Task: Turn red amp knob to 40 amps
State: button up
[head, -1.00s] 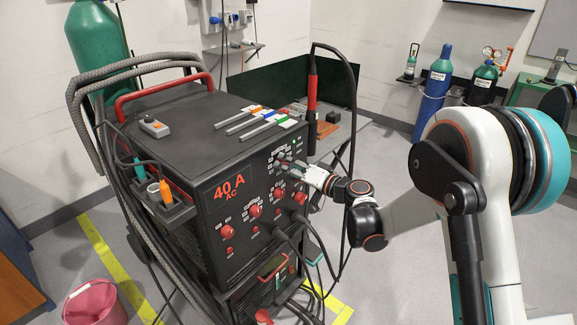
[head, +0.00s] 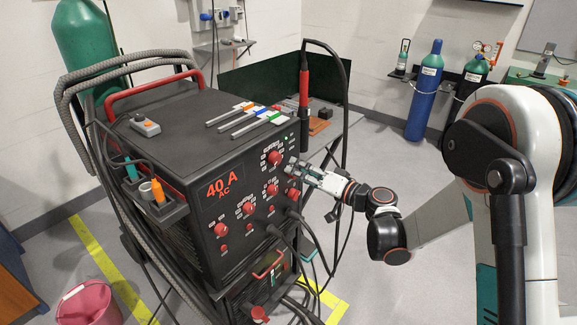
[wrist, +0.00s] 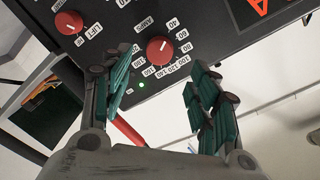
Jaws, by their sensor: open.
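The red amp knob (head: 275,157) is at the upper right of the black welder's front panel, clear of my gripper in the head view. In the wrist view the amp knob (wrist: 160,49) is a round red dial ringed by white number labels, with "AMPS" beside it. My gripper (head: 292,168) is just right of and below it in the head view. In the wrist view my gripper (wrist: 157,62) is open and empty, its green-padded fingers spread on either side of the knob, apart from it.
Other red knobs, including one by a "LIFT" label (wrist: 69,22), share the panel. Black cables (head: 300,235) hang from its lower right. A red torch (head: 304,80) stands behind.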

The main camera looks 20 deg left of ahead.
jog(key=shift+v, duration=1.95)
jog(key=s+d+r+m+h, duration=0.1)
jog(key=s+d+r+h, duration=0.6)
jog(key=s+d, duration=0.45)
jog(key=s+d+m+h, duration=0.2)
jog(key=s+d+h, duration=0.6)
jog(key=s+d, duration=1)
jog(key=d, duration=0.3)
jog(key=shift+d+f+m+h, duration=0.15)
jog(key=shift+f+m+h, duration=0.15)
jog(key=shift+m+h, duration=0.1)
